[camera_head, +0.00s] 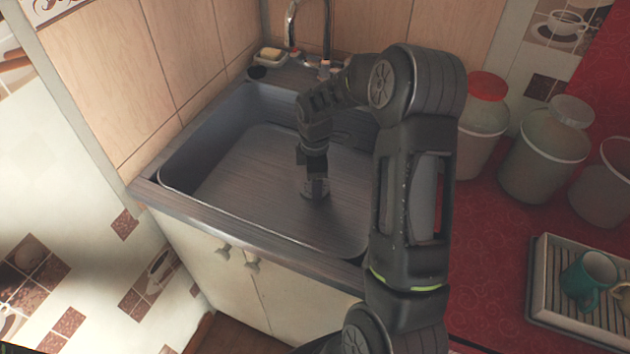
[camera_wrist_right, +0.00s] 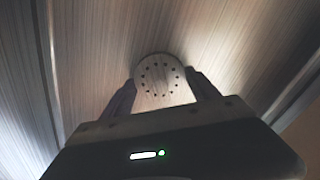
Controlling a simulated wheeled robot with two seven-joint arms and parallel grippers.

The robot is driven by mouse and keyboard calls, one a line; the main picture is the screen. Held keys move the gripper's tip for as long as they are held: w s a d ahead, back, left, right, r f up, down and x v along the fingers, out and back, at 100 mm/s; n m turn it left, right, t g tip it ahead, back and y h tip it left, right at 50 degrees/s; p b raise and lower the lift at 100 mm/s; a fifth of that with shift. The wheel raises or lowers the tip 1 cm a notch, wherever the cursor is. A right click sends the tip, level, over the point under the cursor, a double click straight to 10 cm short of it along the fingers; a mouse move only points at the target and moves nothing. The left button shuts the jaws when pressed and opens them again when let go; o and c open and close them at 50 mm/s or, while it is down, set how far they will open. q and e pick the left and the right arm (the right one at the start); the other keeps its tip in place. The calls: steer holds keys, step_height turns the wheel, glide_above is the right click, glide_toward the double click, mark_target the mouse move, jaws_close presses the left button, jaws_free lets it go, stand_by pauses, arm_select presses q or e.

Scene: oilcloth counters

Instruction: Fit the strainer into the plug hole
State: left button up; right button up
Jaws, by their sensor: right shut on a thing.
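The strainer (camera_wrist_right: 160,80), a round pale metal disc with a ring of small holes, sits between the two fingers of my right gripper (camera_wrist_right: 161,88) in the wrist view. In the head view my right gripper (camera_head: 314,176) reaches down into the sink (camera_head: 250,170), shut on the strainer (camera_head: 316,191) low over the middle of the basin floor. I cannot tell whether the strainer touches the floor or is seated. The plug hole cannot be made out; the strainer and gripper may be covering it. My left gripper is not in view.
The tap (camera_head: 292,25) stands behind the basin, near a soap dish (camera_head: 270,54) and a dark round item (camera_head: 257,72). To the right are jars (camera_head: 545,150) and a rack (camera_head: 540,290) with a green mug (camera_head: 588,278). The left part of the basin is clear.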

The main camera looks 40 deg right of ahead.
steer(key=shift+f+b, duration=0.3)
steer(key=shift+f, duration=0.15)
stand_by(0.9)
steer(key=shift+s+a+f, duration=0.1)
steer(key=shift+s+f, duration=0.1)
steer(key=shift+f, duration=0.1)
steer(key=o, duration=1.4)
steer(key=shift+f, duration=0.1)
steer(key=shift+w+r+p, duration=0.2)
steer(key=shift+r+p, duration=2.6)
steer(key=shift+r, duration=1.5)
